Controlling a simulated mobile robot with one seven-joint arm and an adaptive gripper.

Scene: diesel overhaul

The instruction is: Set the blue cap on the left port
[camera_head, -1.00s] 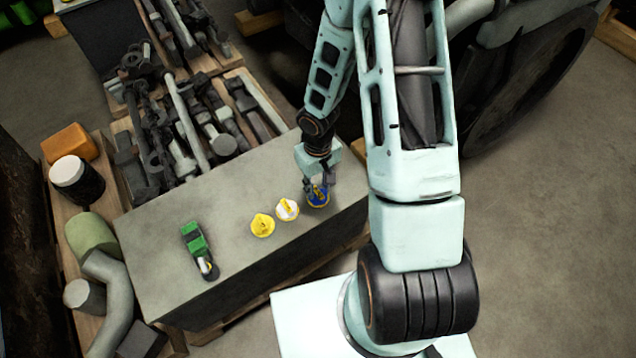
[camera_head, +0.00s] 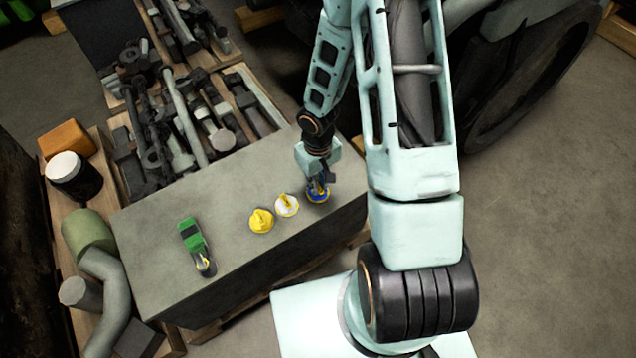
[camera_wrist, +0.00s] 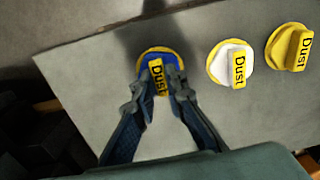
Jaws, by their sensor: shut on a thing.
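The blue cap (camera_head: 319,197) sits at the right end of a row of caps on the grey block top. In the wrist view the blue cap (camera_wrist: 147,60) has a yellow rim and a yellow grip labelled "Dust". My gripper (camera_head: 317,183) points down over it. In the wrist view my gripper (camera_wrist: 160,80) is shut on the yellow grip, one finger on each side. The cap still appears to rest on the surface. I cannot make out the left port in either view.
A white cap (camera_head: 287,205) and a yellow cap (camera_head: 261,221) stand close beside the blue one. A green-handled tool (camera_head: 194,240) lies farther left on the block (camera_head: 165,280). Pallets with metal parts (camera_head: 190,110) lie behind. A large dark wheel-like part (camera_head: 535,80) stands at upper right.

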